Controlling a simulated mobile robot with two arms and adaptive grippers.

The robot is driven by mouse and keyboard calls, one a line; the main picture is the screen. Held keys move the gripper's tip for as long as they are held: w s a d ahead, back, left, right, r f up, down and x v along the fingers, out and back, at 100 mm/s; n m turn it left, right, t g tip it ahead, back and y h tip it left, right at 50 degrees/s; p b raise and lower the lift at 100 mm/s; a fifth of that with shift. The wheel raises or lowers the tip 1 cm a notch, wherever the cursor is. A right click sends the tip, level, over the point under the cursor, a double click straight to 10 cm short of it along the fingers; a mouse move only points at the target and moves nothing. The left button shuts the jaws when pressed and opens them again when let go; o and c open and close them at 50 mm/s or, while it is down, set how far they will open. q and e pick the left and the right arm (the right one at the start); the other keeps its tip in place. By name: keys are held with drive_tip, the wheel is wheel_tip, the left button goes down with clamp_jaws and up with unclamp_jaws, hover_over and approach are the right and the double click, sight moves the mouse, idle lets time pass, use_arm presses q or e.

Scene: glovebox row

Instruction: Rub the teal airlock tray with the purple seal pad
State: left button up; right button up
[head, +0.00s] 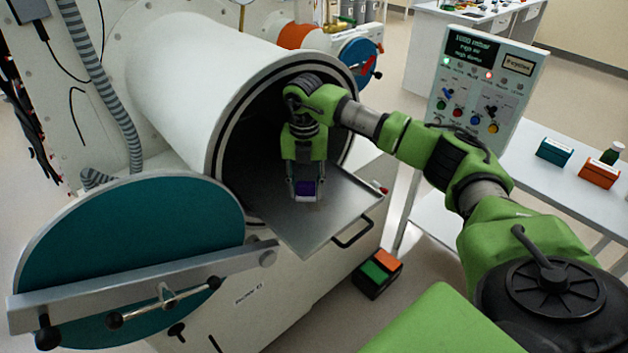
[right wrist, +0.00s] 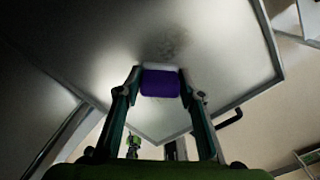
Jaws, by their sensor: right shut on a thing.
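The airlock tray (head: 318,226) is a grey metal sheet sliding out of the round airlock with the teal door (head: 130,245). The purple seal pad (head: 305,188) is between the fingers of my right gripper (head: 305,192), over the tray. In the right wrist view the purple pad (right wrist: 160,83) with a pale far edge is held between both fingertips. A dark smudge (right wrist: 168,45) shows on the tray (right wrist: 225,60) just beyond the pad. I cannot tell whether the pad touches the tray. My left gripper is not in view.
The open door stands at left. A control panel (head: 485,90) stands at right, with a teal box (head: 554,151) and an orange box (head: 598,172) on a bench. A black tray handle (head: 353,234) sticks out at the front.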

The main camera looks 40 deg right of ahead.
sight(290, 203)
drive_tip(key=shift+s+a+f+p, duration=0.15)
drive_tip(key=shift+a+p, duration=0.2)
drive_tip(key=shift+a, duration=2.3)
drive_tip(key=shift+w, duration=0.55)
drive_tip(key=shift+w+d, duration=0.15)
drive_tip(key=shift+d, duration=0.4)
drive_tip(key=shift+w+d+b, duration=0.2)
drive_tip(key=shift+d+b, duration=0.25)
drive_tip(key=shift+d, duration=2.35)
drive_tip(key=shift+w+d+b, duration=0.2)
drive_tip(key=shift+d+b, duration=0.2)
drive_tip(key=shift+d, duration=2.35)
drive_tip(key=shift+r+p, duration=2.45)
drive_tip(key=shift+r, duration=0.7)
drive_tip(key=shift+r, duration=0.1)
